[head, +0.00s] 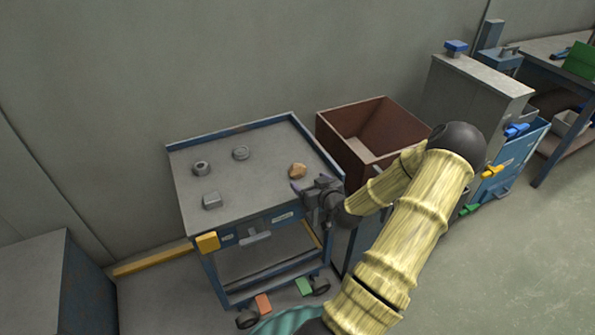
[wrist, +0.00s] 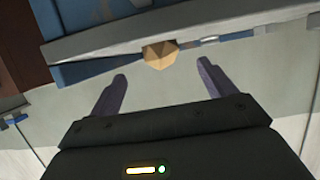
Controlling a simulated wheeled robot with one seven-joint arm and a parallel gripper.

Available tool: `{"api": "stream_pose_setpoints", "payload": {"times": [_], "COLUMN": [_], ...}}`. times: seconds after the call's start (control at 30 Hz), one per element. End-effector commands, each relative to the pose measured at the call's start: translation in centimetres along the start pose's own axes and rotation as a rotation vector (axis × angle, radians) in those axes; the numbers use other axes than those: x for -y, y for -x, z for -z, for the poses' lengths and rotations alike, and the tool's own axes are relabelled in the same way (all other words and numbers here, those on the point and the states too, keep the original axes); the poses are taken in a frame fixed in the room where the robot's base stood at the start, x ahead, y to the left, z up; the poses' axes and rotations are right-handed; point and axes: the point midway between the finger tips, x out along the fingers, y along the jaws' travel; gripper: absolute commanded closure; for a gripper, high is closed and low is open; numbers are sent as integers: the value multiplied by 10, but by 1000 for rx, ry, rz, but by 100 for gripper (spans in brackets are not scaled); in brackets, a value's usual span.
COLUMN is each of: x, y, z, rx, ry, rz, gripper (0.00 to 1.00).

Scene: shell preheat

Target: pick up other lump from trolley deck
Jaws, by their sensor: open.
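A tan, faceted lump (head: 298,171) sits on the grey trolley deck (head: 250,180), near the deck's right side. My gripper (head: 309,188) is beside the deck's right front corner, close to the lump. In the wrist view, the lump (wrist: 160,54) shows ahead of my open gripper (wrist: 161,72), roughly centred between its two dark fingers. Nothing is between the fingers. I cannot tell the exact gap from the fingertips to the lump.
A brown open bin (head: 372,140) stands right of the trolley. The deck has a raised blue rim (head: 232,131).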

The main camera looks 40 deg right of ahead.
Motion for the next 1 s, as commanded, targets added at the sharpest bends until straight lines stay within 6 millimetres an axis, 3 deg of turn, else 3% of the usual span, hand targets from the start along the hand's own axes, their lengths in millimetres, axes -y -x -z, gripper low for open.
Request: {"api": "stream_pose_setpoints", "payload": {"times": [0.2, 0.63, 1.0], "x": [0, 1, 1], "y": [-30, -37, -83], "z": [0, 1, 5], "rx": [0, 0, 0], "ry": [-2, -1, -2], "rz": [0, 1, -1], "gripper": [17, 17, 17]}}
